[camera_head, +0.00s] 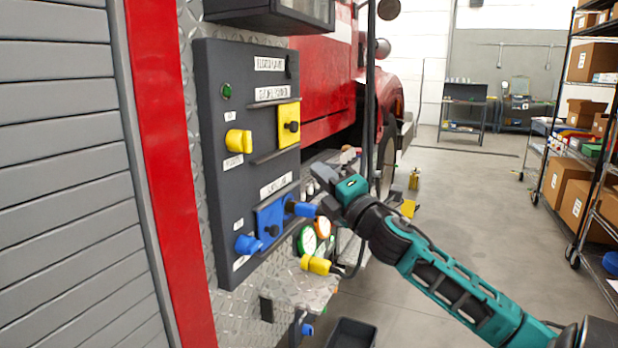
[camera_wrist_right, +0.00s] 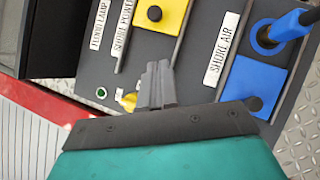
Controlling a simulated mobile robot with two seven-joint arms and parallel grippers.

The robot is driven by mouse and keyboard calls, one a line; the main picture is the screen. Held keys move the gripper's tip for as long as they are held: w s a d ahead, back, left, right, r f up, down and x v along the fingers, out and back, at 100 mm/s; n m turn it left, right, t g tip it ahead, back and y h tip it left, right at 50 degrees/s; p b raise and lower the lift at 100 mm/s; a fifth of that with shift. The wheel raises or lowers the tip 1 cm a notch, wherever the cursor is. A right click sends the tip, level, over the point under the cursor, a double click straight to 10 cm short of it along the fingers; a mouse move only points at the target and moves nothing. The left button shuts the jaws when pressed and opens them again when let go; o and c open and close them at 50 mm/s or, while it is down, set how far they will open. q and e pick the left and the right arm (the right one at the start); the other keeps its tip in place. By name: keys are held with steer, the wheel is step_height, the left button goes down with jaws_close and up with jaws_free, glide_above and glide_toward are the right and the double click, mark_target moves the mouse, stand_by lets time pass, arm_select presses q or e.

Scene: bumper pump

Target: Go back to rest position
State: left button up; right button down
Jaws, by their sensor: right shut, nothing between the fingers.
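My right gripper (camera_head: 320,178) is in front of the dark control panel (camera_head: 215,150), to the right of it in the head view. Its fingers are shut with nothing between them, and they also show closed in the wrist view (camera_wrist_right: 157,82). A blue plug (camera_head: 303,209) sits at the blue shore air socket plate (camera_head: 270,222), just below and left of the gripper. The wrist view shows the plug (camera_wrist_right: 291,25) in the round opening of the blue plate (camera_wrist_right: 254,86), apart from the fingers. My left gripper is not in view.
The panel also carries a yellow socket plate (camera_head: 289,125), a yellow cap (camera_head: 238,141) and a blue knob (camera_head: 247,244). Shelves with boxes (camera_head: 575,190) stand at the right. The floor between is mostly clear.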

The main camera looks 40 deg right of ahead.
steer(key=s+a+f+m+g, duration=0.1)
steer(key=a+f+m+g, duration=0.15)
steer(key=f, duration=0.55)
steer(key=s+a+f+m+g+y, duration=0.1)
steer(key=s+a+f+m, duration=0.15)
steer(key=f, duration=0.55)
steer(key=s+a+f+m+g, duration=0.1)
steer(key=a+f+m+g, duration=0.2)
steer(key=f, duration=0.6)
steer(key=s+a+f+m+g+y, duration=0.2)
steer(key=s+a+f+m, duration=0.2)
steer(key=s+a+f, duration=0.3)
steer(key=s+a+f+m+g+y, duration=0.2)
steer(key=s+a+f+m, duration=0.3)
steer(key=a+f, duration=0.5)
steer(key=s+a, duration=0.2)
steer(key=a, duration=0.2)
steer(key=shift+s+m+p, duration=0.15)
steer(key=shift+m+p, duration=0.15)
steer(key=shift+p, duration=0.1)
steer(key=shift+d, duration=0.1)
